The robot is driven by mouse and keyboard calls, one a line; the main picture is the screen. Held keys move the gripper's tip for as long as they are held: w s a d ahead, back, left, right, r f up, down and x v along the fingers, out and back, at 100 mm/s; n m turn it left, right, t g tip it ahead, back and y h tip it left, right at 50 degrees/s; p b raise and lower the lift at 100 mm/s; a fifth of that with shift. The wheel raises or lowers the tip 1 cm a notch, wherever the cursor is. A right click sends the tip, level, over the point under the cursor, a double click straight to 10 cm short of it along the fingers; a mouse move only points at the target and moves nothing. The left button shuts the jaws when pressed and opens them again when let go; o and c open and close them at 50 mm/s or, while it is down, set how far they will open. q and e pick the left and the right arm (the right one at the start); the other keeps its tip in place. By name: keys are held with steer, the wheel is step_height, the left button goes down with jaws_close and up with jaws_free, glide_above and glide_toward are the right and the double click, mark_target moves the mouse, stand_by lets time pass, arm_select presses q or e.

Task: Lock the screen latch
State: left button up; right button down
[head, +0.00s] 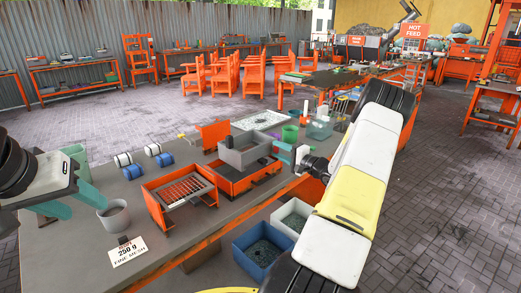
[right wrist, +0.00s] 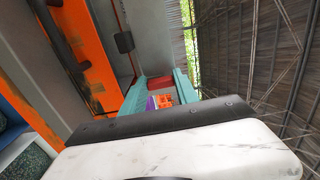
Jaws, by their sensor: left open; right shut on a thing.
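An orange frame with a wire screen (head: 185,190) sits on the grey bench. Behind and right of it, a grey open box (head: 245,150) stands over an orange tray (head: 245,177). I cannot make out the latch with certainty. My left gripper (head: 78,184), with teal fingers, is open and empty beside a grey cup, left of the screen. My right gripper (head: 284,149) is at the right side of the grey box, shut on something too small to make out. Its teal fingers (right wrist: 162,88) show in the right wrist view, partly hidden behind its dark-edged white body.
The grey cup (head: 114,216) stands behind a label card (head: 128,251). Blue and white rolls (head: 132,172) lie at the back left. A blue bin (head: 262,250) and a pale bin (head: 293,216) stand beyond the bench's orange front edge. The front of the bench is mostly clear.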

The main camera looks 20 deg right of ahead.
steer(key=c, duration=0.9)
jaws_free()
steer(key=v, duration=0.7)
steer(key=shift+s+d, duration=0.15)
steer(key=shift+s, duration=0.25)
